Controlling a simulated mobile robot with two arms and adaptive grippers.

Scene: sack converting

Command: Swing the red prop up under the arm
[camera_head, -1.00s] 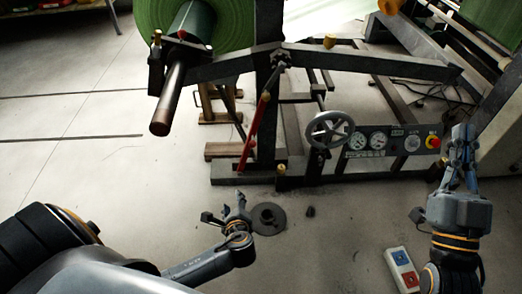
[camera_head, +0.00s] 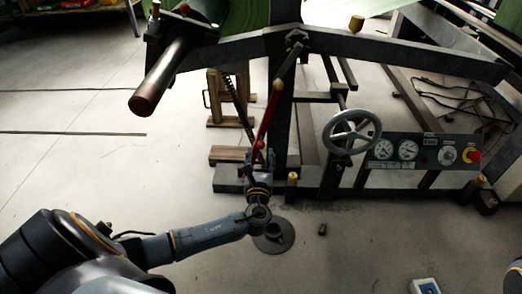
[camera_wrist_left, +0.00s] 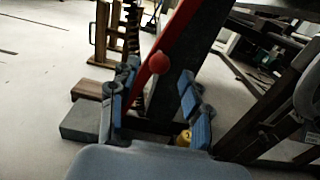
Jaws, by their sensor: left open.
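The red prop (camera_head: 267,115) hangs down and slants beside the dark upright post of the stand, its upper end near the pivot below the arm (camera_head: 400,50). Its lower end has a red ball knob (camera_wrist_left: 159,62), clear in the left wrist view. My left gripper (camera_head: 259,165) is at the prop's lower end. In the left wrist view the open blue-padded fingers (camera_wrist_left: 158,100) stand on either side of the prop's lower part, with the knob just beyond the fingertips. Contact cannot be told. My right gripper is out of view; only a bit of that arm shows at the right edge.
A grey handwheel (camera_head: 351,132) and a gauge panel (camera_head: 423,151) are right of the post. A dark roller shaft (camera_head: 165,75) sticks out at upper left. A round black base (camera_head: 274,238) and a control box (camera_head: 425,286) lie on the floor. Open floor is at left.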

